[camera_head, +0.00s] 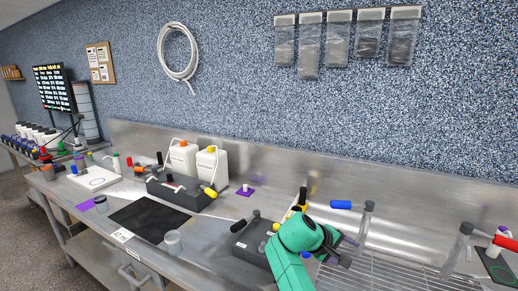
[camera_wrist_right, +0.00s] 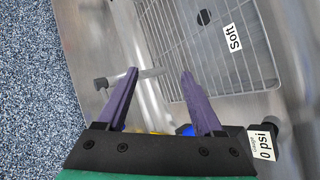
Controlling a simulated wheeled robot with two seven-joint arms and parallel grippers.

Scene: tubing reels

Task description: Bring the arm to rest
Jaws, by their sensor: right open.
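My right arm is teal (camera_head: 297,240) and reaches in from the bottom of the head view, over the steel bench. Its dark gripper (camera_head: 346,245) is at the arm's far end, partly turned away. In the right wrist view the gripper (camera_wrist_right: 159,74) shows two purple fingers spread wide apart, with nothing held between them. Beyond the fingertips are bare steel and the wire rack (camera_wrist_right: 215,60). A blue part (camera_wrist_right: 186,130) and a yellow part lie behind the base of the fingers, mostly hidden. My left gripper is not in view.
A dark box (camera_head: 250,240) stands just left of my arm. Grey posts (camera_head: 365,222) stand to the right, near the wire rack. White jugs (camera_head: 184,158) stand at the bench's back. A black mat (camera_head: 150,219) lies clear at left.

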